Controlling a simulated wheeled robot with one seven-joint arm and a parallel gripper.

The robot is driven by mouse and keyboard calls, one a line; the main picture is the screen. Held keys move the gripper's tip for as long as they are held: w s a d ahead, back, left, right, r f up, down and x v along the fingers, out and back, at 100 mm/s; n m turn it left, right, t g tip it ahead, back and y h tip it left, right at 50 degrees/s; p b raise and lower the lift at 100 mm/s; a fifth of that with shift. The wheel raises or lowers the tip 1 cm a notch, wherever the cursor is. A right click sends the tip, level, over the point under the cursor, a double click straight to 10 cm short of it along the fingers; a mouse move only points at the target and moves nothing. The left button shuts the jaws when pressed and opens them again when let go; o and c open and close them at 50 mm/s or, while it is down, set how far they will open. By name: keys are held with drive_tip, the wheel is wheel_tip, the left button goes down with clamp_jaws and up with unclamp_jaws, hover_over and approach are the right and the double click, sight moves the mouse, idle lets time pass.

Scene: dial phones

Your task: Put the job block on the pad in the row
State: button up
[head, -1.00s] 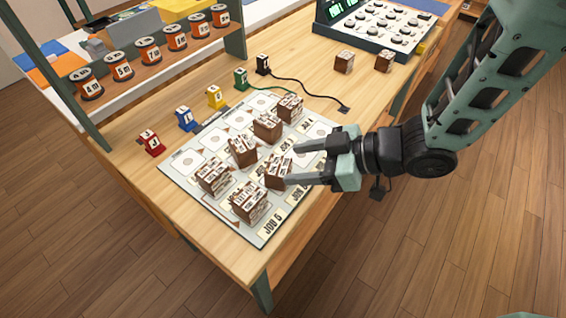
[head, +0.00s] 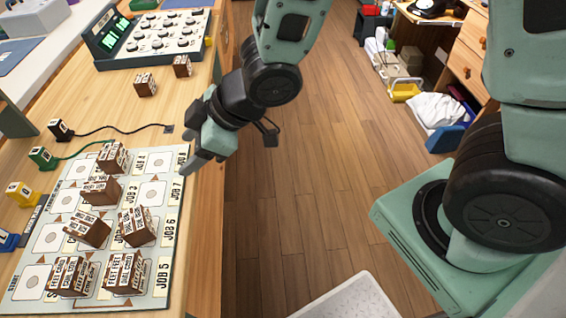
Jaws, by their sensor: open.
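Several brown blocks with white printed labels stand on the white job mat (head: 175,205). One block (head: 135,226) is by the JOB 6 label and another (head: 124,272) is by JOB 5. Others are a far block (head: 113,157), a middle block (head: 101,189), a left block (head: 87,228) and a near block (head: 68,275). I cannot tell which is the job block. An empty pad (head: 152,195) with a circle is by the JOB 7 label. My gripper (head: 191,137) is open and empty, over the mat's far right corner and table edge, apart from the blocks.
Two more brown blocks, (head: 145,84) and (head: 182,66), stand on the table behind the mat, before a console (head: 155,38) with knobs. Black (head: 60,130), green (head: 42,158) and yellow (head: 20,194) tagged pieces stand to the left.

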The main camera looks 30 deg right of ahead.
drive_tip(key=s+d+r+m+g+h, duration=0.2)
drive_tip(key=s+d+m+h, duration=0.1)
drive_tip(key=s+d, duration=0.2)
drive_tip(key=s+d+r+m+g+h, duration=0.2)
drive_tip(key=s+d+r+m+h, duration=0.1)
drive_tip(key=s, duration=0.7)
drive_tip(key=shift+s+d+r+m+h, duration=0.3)
drive_tip(key=shift+d+m+h, duration=0.15)
drive_tip(key=shift+d, duration=0.65)
